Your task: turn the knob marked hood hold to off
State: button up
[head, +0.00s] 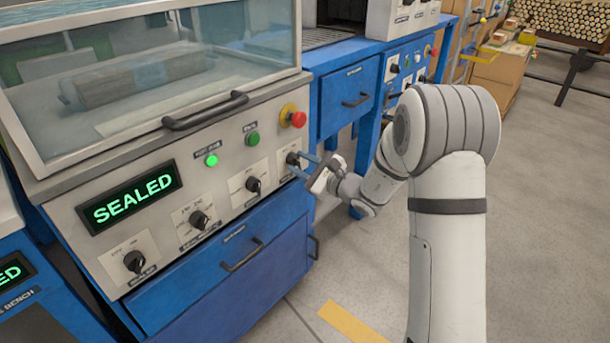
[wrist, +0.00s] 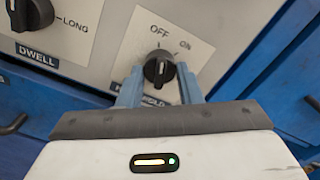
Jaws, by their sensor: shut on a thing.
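The hood hold knob (wrist: 159,70) is black and round with a grip bar, on a pale plate printed OFF at upper left and ON at upper right. Its white mark points roughly upward; I cannot tell exactly which word it meets. Its name label below is partly hidden by my fingers. My gripper (wrist: 160,88) has its two blue fingers on either side of the knob, shut on it. In the head view the knob (head: 292,158) is the rightmost on the grey panel, with my gripper (head: 306,166) reaching it from the right.
A dwell knob (wrist: 32,14) sits to the left. Several other knobs, a green SEALED display (head: 130,197), green lamps and a red button (head: 298,119) share the panel. A clear hood with a handle (head: 205,110) is above, blue drawers (head: 215,270) below. Open floor lies right.

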jog(key=shift+a+n+b, duration=0.15)
jog(key=shift+n+b, duration=0.95)
jog(key=shift+b, duration=0.05)
jog(key=o, duration=1)
jog(key=shift+s+d, duration=0.1)
jog(key=shift+d, duration=0.1)
jog(key=p+v, duration=0.2)
jog(key=v, duration=0.5)
jog(key=shift+s+d, duration=0.15)
